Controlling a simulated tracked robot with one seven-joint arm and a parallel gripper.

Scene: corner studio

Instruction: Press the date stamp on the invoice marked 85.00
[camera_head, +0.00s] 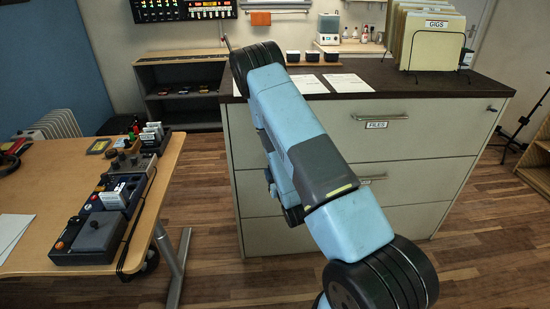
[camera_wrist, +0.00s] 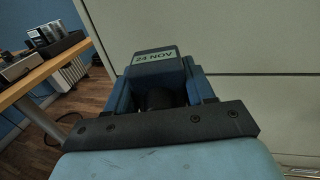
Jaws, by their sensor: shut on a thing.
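My gripper (camera_wrist: 160,94) is shut on the date stamp (camera_wrist: 155,62), a blue block with a pale label reading "24 NOV". In the wrist view the stamp sits between the two blue fingers, in front of the pale cabinet face. In the head view my arm hides the gripper and the stamp. White papers lie on the dark cabinet top: one sheet (camera_head: 309,84) beside my arm and another sheet (camera_head: 345,82) to its right. Their print is too small to read, so I cannot tell which is marked 85.00.
The drawer cabinet (camera_head: 420,174) has a rack of folders (camera_head: 431,40) marked "GIGS" on its right. Small dark containers (camera_head: 312,56) stand at the back edge. A wooden desk (camera_head: 60,183) with electronic boxes (camera_head: 97,233) is at left. Floor shows between desk and cabinet.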

